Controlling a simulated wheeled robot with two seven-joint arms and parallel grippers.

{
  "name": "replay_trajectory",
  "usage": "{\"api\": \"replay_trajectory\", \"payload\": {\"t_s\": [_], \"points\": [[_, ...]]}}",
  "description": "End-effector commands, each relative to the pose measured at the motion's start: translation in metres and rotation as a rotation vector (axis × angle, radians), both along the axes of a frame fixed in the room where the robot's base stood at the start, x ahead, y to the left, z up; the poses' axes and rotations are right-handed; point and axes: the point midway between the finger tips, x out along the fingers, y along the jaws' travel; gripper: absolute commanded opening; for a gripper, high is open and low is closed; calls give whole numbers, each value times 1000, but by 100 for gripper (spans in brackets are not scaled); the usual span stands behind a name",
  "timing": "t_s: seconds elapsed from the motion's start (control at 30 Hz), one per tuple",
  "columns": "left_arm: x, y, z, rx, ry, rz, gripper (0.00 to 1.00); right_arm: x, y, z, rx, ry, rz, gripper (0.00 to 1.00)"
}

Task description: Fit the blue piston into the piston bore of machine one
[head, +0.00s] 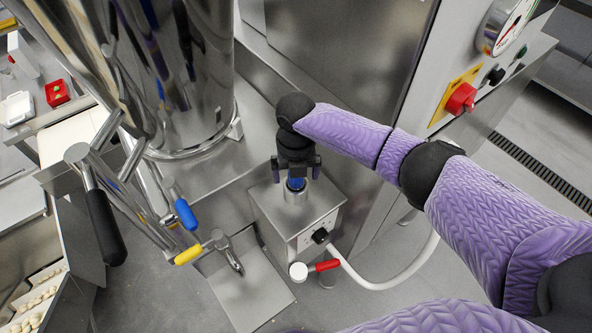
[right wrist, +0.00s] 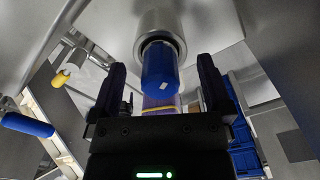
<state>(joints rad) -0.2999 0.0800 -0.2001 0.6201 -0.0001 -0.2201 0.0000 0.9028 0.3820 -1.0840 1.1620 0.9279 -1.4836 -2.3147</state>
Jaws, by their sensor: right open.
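The blue piston (head: 295,184) stands upright in the metal collar of the piston bore (head: 293,198), on top of a steel box-shaped machine (head: 270,207). In the right wrist view, one end of the blue piston (right wrist: 158,70) sits within the round collar (right wrist: 181,40), and the rest sticks out towards the camera. How deep it sits is hidden. My right gripper (head: 296,172) is directly above the piston, pointing down. Its two fingers are apart, one on each side of the piston, with gaps visible between them and it. My left gripper is not in view.
A tall shiny steel cylinder (head: 180,60) stands behind left. Levers with blue (head: 186,214), yellow (head: 188,255) and black handles are left of the box. A red-handled valve (head: 327,265) and white hose (head: 385,283) are at its front. A panel with a red knob (head: 461,99) is right.

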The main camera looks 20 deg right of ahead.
Motion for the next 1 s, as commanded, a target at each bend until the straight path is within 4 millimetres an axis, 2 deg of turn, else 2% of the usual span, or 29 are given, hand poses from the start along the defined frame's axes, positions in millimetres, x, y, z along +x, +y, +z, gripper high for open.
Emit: {"api": "replay_trajectory", "payload": {"t_s": [0.57, 1.0], "points": [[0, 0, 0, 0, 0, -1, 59, 0, 0, 0, 0, 0, 0, 100], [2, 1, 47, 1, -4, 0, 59, 0, 0, 50, 1, -1, 0, 100]]}}
